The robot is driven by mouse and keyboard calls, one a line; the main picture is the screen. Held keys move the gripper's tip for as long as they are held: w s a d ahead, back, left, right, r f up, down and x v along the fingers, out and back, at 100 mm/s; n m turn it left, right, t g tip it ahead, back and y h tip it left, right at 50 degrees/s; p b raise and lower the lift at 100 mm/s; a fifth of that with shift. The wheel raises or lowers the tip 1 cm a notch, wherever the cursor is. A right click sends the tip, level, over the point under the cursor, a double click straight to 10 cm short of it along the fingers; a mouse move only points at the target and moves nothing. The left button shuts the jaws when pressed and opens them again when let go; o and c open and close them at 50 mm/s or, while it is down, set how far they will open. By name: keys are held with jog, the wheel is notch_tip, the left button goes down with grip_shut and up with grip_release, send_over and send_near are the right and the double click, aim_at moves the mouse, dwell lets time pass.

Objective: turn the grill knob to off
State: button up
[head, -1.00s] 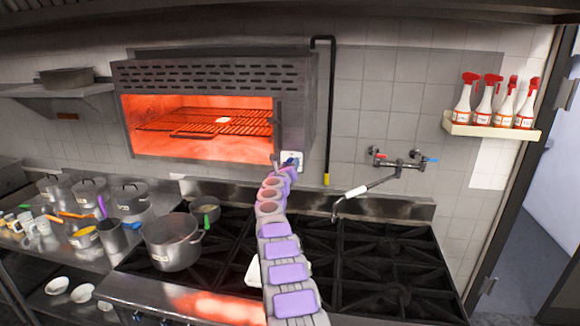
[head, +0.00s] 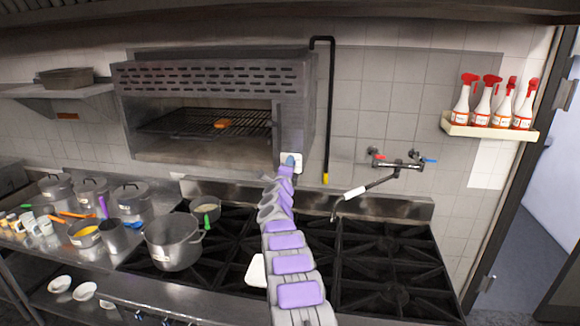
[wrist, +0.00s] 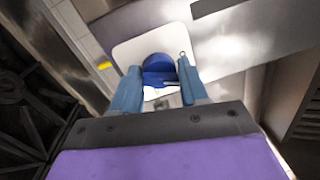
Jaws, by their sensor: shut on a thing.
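The grill (head: 215,82) is a metal wall unit at the back, its inside dark with no red glow. A round orange-brown piece of food (head: 222,123) lies on its rack. The grill knob (wrist: 159,70) is blue and sits on a white plate (wrist: 124,52) at the grill's lower right corner. My gripper (wrist: 158,82) has its blue fingers on either side of the knob and is shut on it. In the head view my gripper (head: 289,163) covers most of the knob, and the white plate shows around it.
A stove (head: 385,270) with black grates lies below. A steel pot (head: 172,243) and a small pan (head: 205,210) stand at its left. A wall tap (head: 398,164) with a spout is to the right. A black pipe (head: 331,110) runs close beside the grill.

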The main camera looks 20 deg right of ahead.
jog(key=n, duration=0.1)
jog(key=n+p, duration=0.1)
jog(key=n, duration=0.2)
jog(key=shift+w+a+f+y+p, duration=0.1)
jog(key=shift+a+f+y+p, duration=0.15)
jog(key=shift+f+y+p, duration=0.1)
jog(key=shift+f+n, duration=0.15)
jog(key=shift+n, duration=0.55)
jog(key=shift+f+p, duration=0.2)
jog(key=shift+p, duration=0.1)
jog(key=o, duration=1)
jog(key=shift+r, duration=0.3)
jog(key=shift+r, duration=0.1)
jog(key=shift+s, duration=0.2)
